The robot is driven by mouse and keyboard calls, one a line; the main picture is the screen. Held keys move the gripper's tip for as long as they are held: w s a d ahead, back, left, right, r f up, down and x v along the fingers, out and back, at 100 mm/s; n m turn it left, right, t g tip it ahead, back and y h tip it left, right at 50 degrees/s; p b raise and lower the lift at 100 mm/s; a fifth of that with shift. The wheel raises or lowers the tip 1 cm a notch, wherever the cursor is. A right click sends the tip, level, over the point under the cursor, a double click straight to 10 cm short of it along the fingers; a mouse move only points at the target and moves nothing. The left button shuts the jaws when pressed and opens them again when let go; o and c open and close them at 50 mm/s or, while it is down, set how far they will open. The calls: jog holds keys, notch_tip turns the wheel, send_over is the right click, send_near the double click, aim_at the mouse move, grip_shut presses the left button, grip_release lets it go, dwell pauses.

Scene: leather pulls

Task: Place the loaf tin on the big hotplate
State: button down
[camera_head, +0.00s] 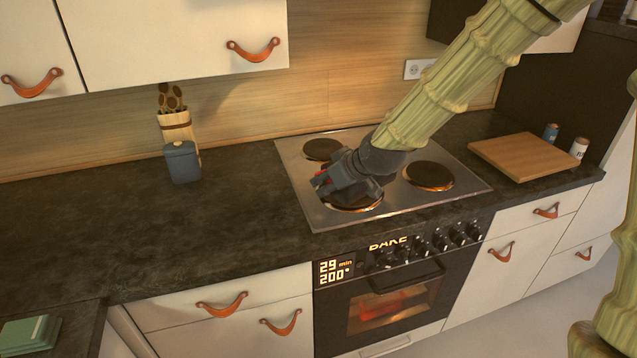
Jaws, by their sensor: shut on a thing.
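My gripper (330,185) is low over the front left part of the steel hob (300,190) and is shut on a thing. Only a small red patch (320,180) shows at the jaws; I take it for the loaf tin, mostly hidden by the gripper. Whether it touches the hob cannot be told. The front left hotplate (362,207) lies under the gripper, partly covered, with an orange glow at its rim. The right front hotplate (428,175) is bare, also with an orange rim. The back left hotplate (323,149) is bare and looks smaller. My arm hides the back right of the hob.
A wooden board (523,156) lies right of the hob, with a blue jar (551,133) and a white-topped jar (579,148) beside it. A blue canister (182,162) and a utensil holder (177,128) stand left. The dark worktop (230,215) between is clear.

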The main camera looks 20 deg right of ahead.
aim_at(323, 170)
jog(key=w, duration=0.2)
jog(key=w+a, duration=0.1)
jog(key=w, duration=0.1)
jog(key=shift+w+a+f+p, duration=0.1)
jog(key=shift+w+a+p, duration=0.05)
jog(key=shift+w+p, duration=0.15)
jog(key=shift+s+f+p, duration=0.1)
jog(key=shift+f+p, duration=0.4)
jog(key=shift+f, duration=1.3)
jog(key=c, duration=1)
grip_release()
jog(key=shift+f, duration=0.1)
jog(key=b+v, duration=0.1)
jog(key=v, duration=1.1)
